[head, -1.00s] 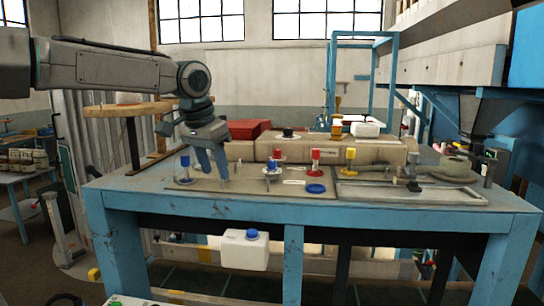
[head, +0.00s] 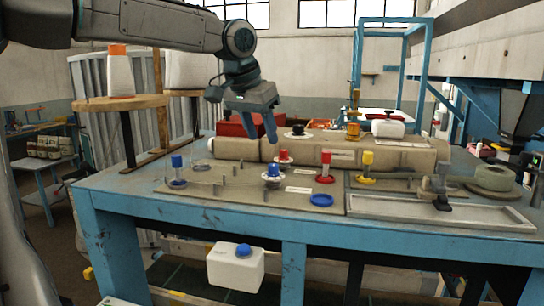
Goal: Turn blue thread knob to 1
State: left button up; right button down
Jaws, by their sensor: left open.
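A small blue knob (head: 273,170) sits on a round white dial on the beige plate of the blue workbench. A similar red knob (head: 283,155) on a white dial stands just behind it. I cannot read any dial marks. My right gripper is not in view.
Several short metal pins stand on the plate (head: 205,198) left of the blue knob. A metal tray (head: 400,211) is at front right.

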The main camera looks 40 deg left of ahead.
aim_at(271, 165)
pick_arm(q)
jog(key=x, duration=0.4)
jog(key=w+p+x, duration=0.1)
jog(key=x, duration=0.3)
jog(key=shift+w+a+r+p, duration=0.1)
jog(key=shift+a+p, duration=0.1)
jog(key=shift+p, duration=0.1)
jog(key=shift+f, duration=0.25)
jog(key=shift+s+d+r, duration=0.1)
jog(key=shift+s+d, duration=0.1)
jog(key=shift+s, duration=0.25)
jog(key=shift+w+a, duration=0.1)
jog(key=shift+w, duration=0.15)
grip_shut()
